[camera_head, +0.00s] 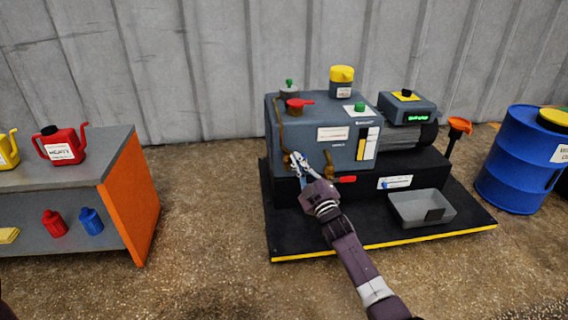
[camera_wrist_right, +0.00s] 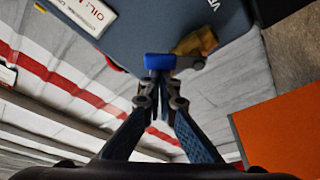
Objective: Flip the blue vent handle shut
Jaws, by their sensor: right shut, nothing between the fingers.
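The blue vent handle (camera_wrist_right: 160,62) shows in the right wrist view as a short blue bar right at my fingertips, beside a brass fitting (camera_wrist_right: 196,42) on the grey-blue pump housing. It seems to touch or nearly touch the tips; I cannot tell which. In the head view the handle is hidden or too small to make out near my gripper. My right gripper (camera_head: 298,160) is shut and empty at the lower left front of the pump housing (camera_head: 312,120); its fingertips also show in the right wrist view (camera_wrist_right: 160,82). My left gripper is out of view.
A red handle (camera_head: 299,103) and a yellow-capped container (camera_head: 342,80) are on top of the housing. A red lever (camera_head: 345,179) and a grey tray (camera_head: 422,208) are to the right. A bench (camera_head: 118,165) stands left, a blue drum (camera_head: 518,160) right. Floor between bench and platform is clear.

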